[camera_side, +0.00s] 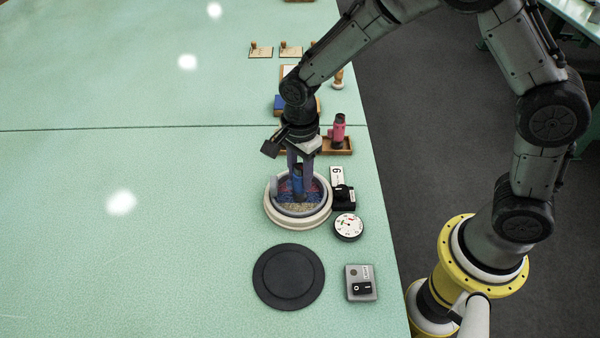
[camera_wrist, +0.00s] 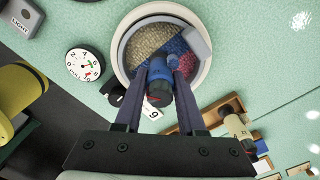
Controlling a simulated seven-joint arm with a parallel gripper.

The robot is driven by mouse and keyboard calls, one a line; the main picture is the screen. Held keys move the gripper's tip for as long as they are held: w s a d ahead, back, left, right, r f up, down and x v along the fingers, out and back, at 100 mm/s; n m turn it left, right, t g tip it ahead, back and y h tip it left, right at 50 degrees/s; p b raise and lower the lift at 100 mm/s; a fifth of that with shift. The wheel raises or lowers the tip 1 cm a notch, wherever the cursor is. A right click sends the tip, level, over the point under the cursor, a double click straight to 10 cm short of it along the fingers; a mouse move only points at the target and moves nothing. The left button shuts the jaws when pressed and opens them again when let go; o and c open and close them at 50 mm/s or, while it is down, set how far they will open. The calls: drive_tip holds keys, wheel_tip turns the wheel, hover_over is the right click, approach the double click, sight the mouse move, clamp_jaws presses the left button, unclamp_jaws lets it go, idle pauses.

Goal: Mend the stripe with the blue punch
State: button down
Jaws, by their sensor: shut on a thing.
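My gripper (camera_side: 299,180) is over the round hoop and shut on the blue punch (camera_side: 297,184), which stands roughly upright. In the wrist view the blue punch (camera_wrist: 159,80) sits between my two fingers, its lower end over the cloth. I cannot tell whether its tip touches. The white hoop (camera_wrist: 119,52) holds a cloth with a tan area (camera_wrist: 150,38), a blue area and a red area (camera_wrist: 187,70). The hoop's pale rim (camera_side: 298,224) also shows in the side view. The punch and fingers hide part of the cloth, and I cannot make out the stripe's state.
A grey block (camera_wrist: 197,42) sits on the hoop's edge. A dial (camera_side: 348,227), a black device (camera_side: 343,198) and a numbered card (camera_side: 337,176) stand close right. A pink punch (camera_side: 338,130) stands in a wooden tray behind. A black disc (camera_side: 288,277) and switch box (camera_side: 361,283) lie in front. The left is clear.

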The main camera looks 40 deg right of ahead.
drive_tip(key=shift+r, duration=3.5)
